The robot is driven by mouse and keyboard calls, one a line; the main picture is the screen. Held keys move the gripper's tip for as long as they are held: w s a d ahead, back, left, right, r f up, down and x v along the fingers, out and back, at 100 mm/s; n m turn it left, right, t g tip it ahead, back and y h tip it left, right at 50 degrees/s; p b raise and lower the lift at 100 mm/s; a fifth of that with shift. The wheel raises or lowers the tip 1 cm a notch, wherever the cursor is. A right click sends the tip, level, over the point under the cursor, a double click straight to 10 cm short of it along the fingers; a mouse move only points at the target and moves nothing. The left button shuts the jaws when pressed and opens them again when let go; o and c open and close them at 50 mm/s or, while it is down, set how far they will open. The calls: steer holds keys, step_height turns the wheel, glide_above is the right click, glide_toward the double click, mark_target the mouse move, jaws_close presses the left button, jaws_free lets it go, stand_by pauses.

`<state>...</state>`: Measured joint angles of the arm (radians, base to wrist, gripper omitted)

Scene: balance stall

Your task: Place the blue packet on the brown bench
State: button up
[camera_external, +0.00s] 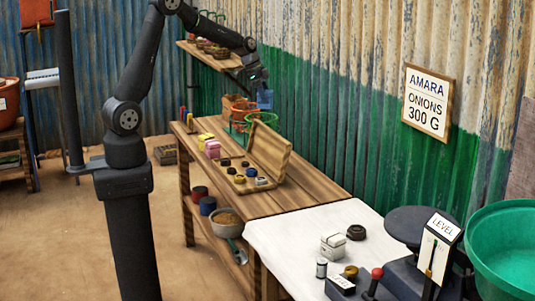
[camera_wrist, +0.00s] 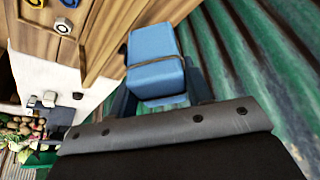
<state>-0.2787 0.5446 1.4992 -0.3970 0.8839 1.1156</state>
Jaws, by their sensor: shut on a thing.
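The blue packet (camera_wrist: 155,62) is a small block with a dark band around it, between the fingers of my gripper (camera_wrist: 158,88) in the wrist view. In the external view my gripper (camera_external: 259,82) is shut on the blue packet (camera_external: 265,99), which hangs below it at the far end of the bench, near the corrugated wall. The brown bench (camera_external: 310,193) is a long wooden table with a bare plank top at its middle; its wood also shows in the wrist view (camera_wrist: 135,30). The packet appears above the bench's far wall side; its exact height is unclear.
An open wooden weight box (camera_external: 270,150) stands on the bench. Pink (camera_external: 212,149) and yellow (camera_external: 205,137) packets lie left of it. Green and orange baskets (camera_external: 240,116) stand close below my gripper. A white cloth (camera_external: 300,235) covers the near end, with a scale (camera_external: 408,272).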

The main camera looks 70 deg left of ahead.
steer(key=s+a+n+y, duration=0.1)
steer(key=s+a+n, duration=0.1)
steer(key=s+a, duration=0.55)
steer(key=s+a+n+y, duration=0.1)
steer(key=s+a+n, duration=0.3)
steer(key=a, duration=0.7)
steer(key=s+a+n+y, duration=0.1)
steer(key=s+a, duration=0.6)
steer(key=a, duration=0.2)
steer(key=shift+t, duration=0.3)
step_height(320, 180, down, 18)
steer(key=shift+s+r, duration=0.15)
steer(key=shift+r, duration=0.05)
steer(key=shift+f, duration=2.15)
steer(key=shift+f, duration=0.15)
steer(key=o, duration=0.8)
